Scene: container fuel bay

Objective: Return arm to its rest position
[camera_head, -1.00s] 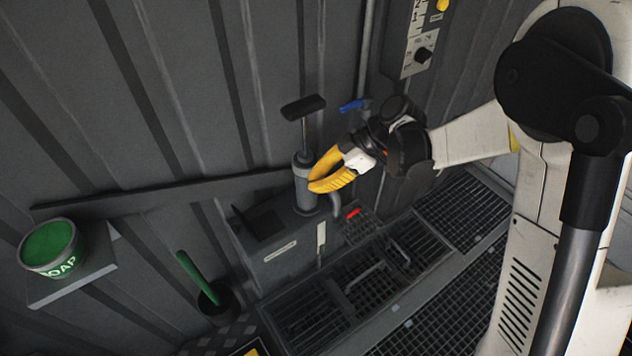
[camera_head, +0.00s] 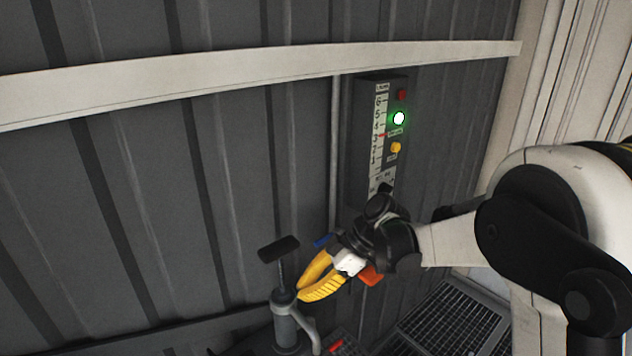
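My gripper (camera_head: 303,293) has yellow fingers and a white and black wrist. It is at the lower middle, beside the top of a grey hand pump (camera_head: 286,322). The fingertips look close together, but I cannot tell whether they are fully shut or touch the pump. The pump's black T-handle (camera_head: 278,249) stands raised on its rod, left of the fingers. My arm reaches in from the right, bent at a large black joint.
A gauge panel (camera_head: 380,140) on the wall behind has a lit green lamp (camera_head: 399,118), a red lamp (camera_head: 401,95) and a yellow knob (camera_head: 396,147). A blue lever (camera_head: 323,240) is just behind the fingers. Floor grating (camera_head: 445,318) lies at lower right.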

